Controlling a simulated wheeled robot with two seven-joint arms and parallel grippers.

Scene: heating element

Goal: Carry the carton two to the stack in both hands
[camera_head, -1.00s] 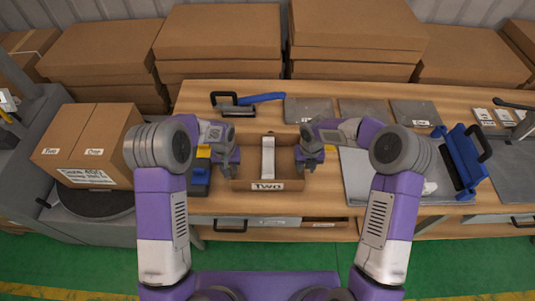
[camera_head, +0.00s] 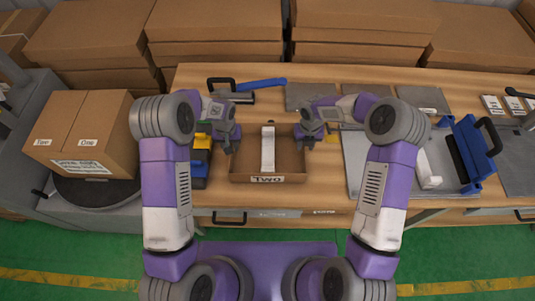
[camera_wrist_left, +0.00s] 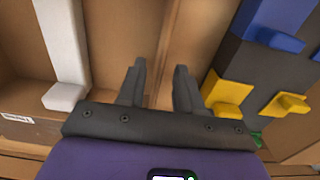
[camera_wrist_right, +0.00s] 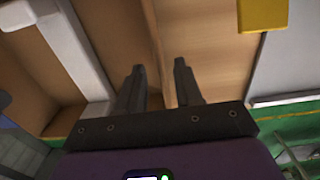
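The carton two (camera_head: 267,179) is a shallow open cardboard box labelled "Two" in the middle of the table, with a white bar-shaped part (camera_head: 268,150) in it. My left gripper (camera_head: 231,148) is at its left wall and my right gripper (camera_head: 308,142) at its right wall. In the left wrist view the open fingers (camera_wrist_left: 158,85) have the wall's rim between them. The right wrist view shows the same for the open right fingers (camera_wrist_right: 158,85). I cannot tell whether fingers touch the walls.
A blue and yellow item (camera_head: 200,160) is close beside the carton's left. Large carton stacks (camera_head: 215,40) line the back.

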